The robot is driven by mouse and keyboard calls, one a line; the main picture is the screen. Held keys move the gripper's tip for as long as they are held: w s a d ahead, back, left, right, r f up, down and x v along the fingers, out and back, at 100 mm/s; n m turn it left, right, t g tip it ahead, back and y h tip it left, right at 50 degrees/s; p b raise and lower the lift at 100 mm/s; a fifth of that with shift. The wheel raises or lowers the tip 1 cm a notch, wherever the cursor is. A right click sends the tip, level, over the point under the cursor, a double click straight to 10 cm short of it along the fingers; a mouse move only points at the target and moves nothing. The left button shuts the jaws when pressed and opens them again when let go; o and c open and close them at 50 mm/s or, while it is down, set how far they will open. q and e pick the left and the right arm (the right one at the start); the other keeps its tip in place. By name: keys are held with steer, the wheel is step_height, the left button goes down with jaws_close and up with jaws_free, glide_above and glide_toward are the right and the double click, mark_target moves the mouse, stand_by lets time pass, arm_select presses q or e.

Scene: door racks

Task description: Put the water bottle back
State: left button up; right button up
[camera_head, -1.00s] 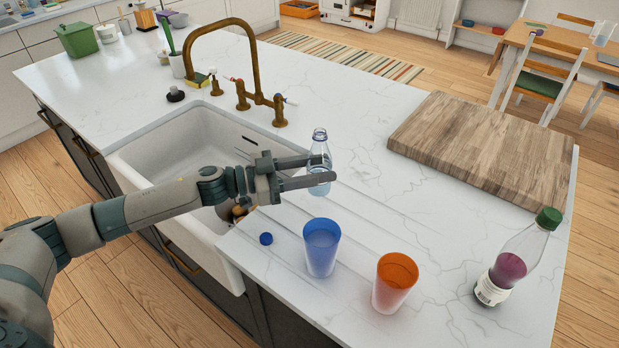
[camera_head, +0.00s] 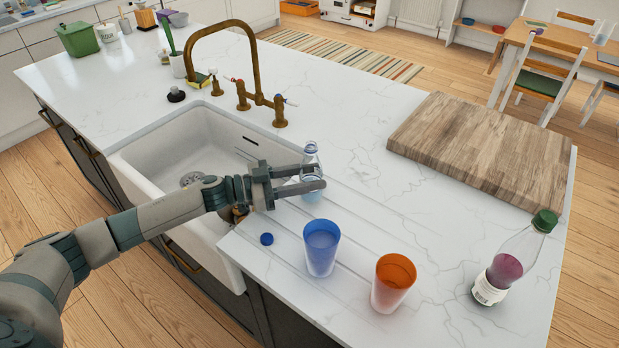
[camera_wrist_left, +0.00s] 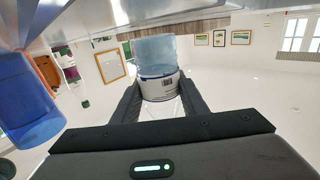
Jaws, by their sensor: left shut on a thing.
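The water bottle (camera_head: 311,152) is small, clear and uncapped, with bluish water at its bottom. My left gripper (camera_head: 316,178) is shut around its middle, above the counter's grooved drainer beside the sink. The bottle looks near upright; I cannot tell whether its base touches the counter. In the left wrist view the bottle (camera_wrist_left: 156,50) sits between both fingers, its white label partly covered. A blue cap (camera_head: 267,239) lies on the counter below and left of the gripper. My right gripper is not in view.
A blue cup (camera_head: 321,250) and an orange cup (camera_head: 392,285) stand near the front edge. A green-capped bottle (camera_head: 510,265) stands at the right. A wooden board (camera_head: 480,150) lies behind. The sink (camera_head: 205,150) and brass tap (camera_head: 265,100) are to the left.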

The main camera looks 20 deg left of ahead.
arm_select(q)
steer(key=shift+f, duration=0.5)
steer(key=shift+f, duration=0.25)
steer(key=o, duration=1.2)
steer(key=shift+o, duration=0.2)
steer(key=shift+r, duration=0.1)
